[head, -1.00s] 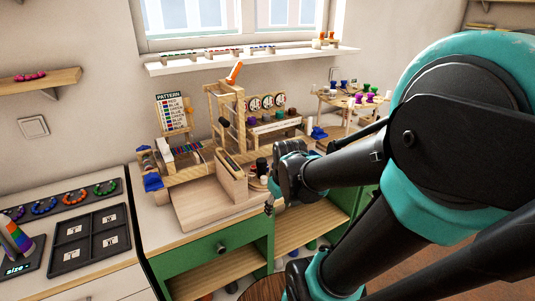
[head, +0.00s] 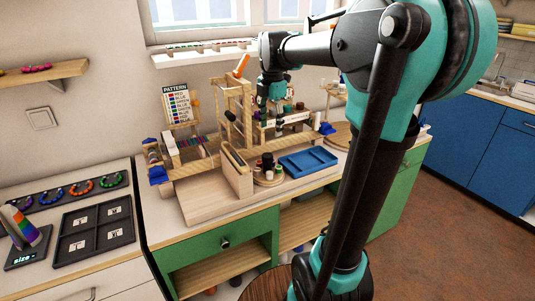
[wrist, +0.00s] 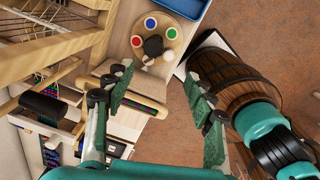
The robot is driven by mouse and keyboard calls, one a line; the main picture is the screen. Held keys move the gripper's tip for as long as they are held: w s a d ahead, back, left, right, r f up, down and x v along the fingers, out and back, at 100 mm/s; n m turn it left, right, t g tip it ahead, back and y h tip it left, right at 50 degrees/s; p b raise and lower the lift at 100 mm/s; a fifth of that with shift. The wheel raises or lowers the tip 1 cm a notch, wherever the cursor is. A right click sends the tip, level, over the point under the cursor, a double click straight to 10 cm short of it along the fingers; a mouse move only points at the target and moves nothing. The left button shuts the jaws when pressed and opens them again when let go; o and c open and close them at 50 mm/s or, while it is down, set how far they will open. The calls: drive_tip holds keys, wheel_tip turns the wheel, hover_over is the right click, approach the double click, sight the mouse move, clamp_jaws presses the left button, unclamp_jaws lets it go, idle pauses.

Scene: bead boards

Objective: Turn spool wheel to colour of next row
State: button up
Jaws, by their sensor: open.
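The spool wheel (head: 268,178) is a round wooden disc on the bench, right of an upright wooden board. In the wrist view the wheel (wrist: 180,25) shows blue, green and red round spots, a white one and a dark middle post. My gripper (head: 276,118) hangs behind and above the wheel in the head view, near the wooden frame. In the wrist view my gripper (wrist: 158,95) is open and empty, with the wheel beyond its fingertips. The pattern board (head: 178,106) stands at the back left, listing colour words in rows.
A blue tray (head: 307,161) lies right of the wheel. A tall wooden frame (head: 234,115) and a bead loom (head: 190,141) stand left of my gripper. A dark sectioned tray (head: 93,228) sits on the left counter. A wooden barrel (wrist: 228,82) shows on the floor.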

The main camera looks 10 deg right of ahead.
sight(267, 155)
wheel_tip(267, 155, up, 5)
drive_tip(key=w+n, duration=0.2)
drive_tip(key=n, duration=0.3)
drive_tip(key=shift+g, duration=0.4)
drive_tip(key=f, duration=1.7)
drive_tip(key=shift+a+f, duration=0.2)
drive_tip(key=shift+a, duration=0.2)
drive_tip(key=shift+c, duration=0.5)
drive_tip(key=c, duration=1.1)
drive_tip(key=shift+o, duration=0.2)
